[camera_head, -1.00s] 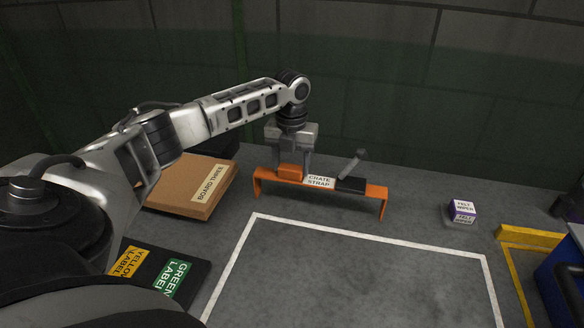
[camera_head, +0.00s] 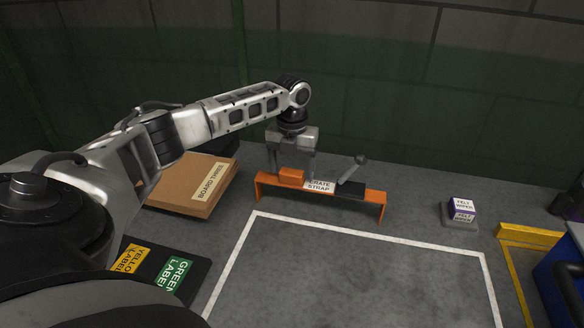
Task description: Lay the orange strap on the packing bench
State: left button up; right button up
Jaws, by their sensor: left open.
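The orange strap (camera_head: 270,181) has down-turned ends and carries a "CRATE STRAP" label, an orange block and a black buckle with a grey lever. It lies level, with its ends reaching down to the grey bench top (camera_head: 340,265), just behind the white outline; exact contact at the ends is hard to tell. My left gripper (camera_head: 291,173) points down over the strap's left half. Its jaws are open, with a finger on either side of the orange block. My right gripper is not in view.
A cardboard board marked "BOARD THREE" (camera_head: 190,190) lies left of the strap. A black tray with yellow and green labels (camera_head: 190,300) is at the front left. A small felt wiper box (camera_head: 462,208), a yellow bar (camera_head: 530,236) and a blue bin (camera_head: 565,275) are at right. The white-outlined area is clear.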

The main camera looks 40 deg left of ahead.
pick_arm(q)
notch_tip(320, 180, up, 12)
jog(key=shift+f+b, duration=0.25)
jog(key=shift+b, duration=0.1)
dwell(0.5)
